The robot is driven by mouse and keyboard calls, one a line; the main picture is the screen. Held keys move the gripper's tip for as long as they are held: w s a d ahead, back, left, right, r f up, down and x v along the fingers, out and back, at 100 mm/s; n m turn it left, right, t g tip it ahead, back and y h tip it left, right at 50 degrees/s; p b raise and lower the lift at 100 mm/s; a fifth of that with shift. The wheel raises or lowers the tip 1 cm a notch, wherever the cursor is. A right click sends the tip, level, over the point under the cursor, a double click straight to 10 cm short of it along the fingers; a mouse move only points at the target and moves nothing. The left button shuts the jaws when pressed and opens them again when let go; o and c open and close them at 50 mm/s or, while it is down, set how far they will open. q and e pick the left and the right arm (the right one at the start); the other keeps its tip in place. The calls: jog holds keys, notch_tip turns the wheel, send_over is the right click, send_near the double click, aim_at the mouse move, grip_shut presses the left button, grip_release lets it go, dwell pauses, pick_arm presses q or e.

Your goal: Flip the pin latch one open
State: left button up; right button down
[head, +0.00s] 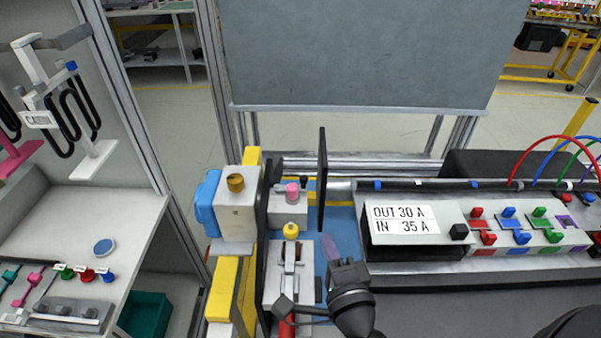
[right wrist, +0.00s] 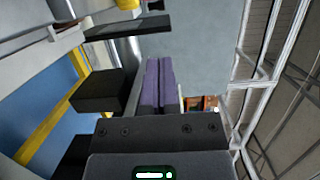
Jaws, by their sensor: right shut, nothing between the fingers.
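A grey metal latch-like fitting (head: 290,257) sits on a pale plate in the middle of the dashboard module, with a red handle (head: 287,326) at its near end. I cannot tell for certain whether this is pin latch one, and no label marks it. My right gripper (head: 328,244) is just right of this fitting, apart from it in the picture, its purple fingers pointing away from me. In the right wrist view the purple fingers (right wrist: 158,80) are together and empty. My left gripper is not in view.
Left of the fitting stand a white block with a brown knob (head: 236,183) and yellow bars (head: 223,287). A thin black upright panel (head: 322,180) rises beyond my right gripper. A display box (head: 401,219) and coloured switches stand right. Pink (head: 292,190) and yellow knobs (head: 291,229) lie beyond the fitting.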

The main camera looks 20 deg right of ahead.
send_near(306, 182)
jog(key=w, duration=0.4)
jog(key=w+d, duration=0.1)
jog(key=w, duration=0.1)
jog(key=shift+w+f, duration=0.1)
jog(key=shift+w+d, duration=0.1)
jog(key=shift+w, duration=0.4)
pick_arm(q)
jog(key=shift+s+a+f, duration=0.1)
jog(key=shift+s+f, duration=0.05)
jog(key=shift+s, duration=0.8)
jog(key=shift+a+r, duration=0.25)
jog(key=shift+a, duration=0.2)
pick_arm(e)
jog(key=shift+w+d, duration=0.35)
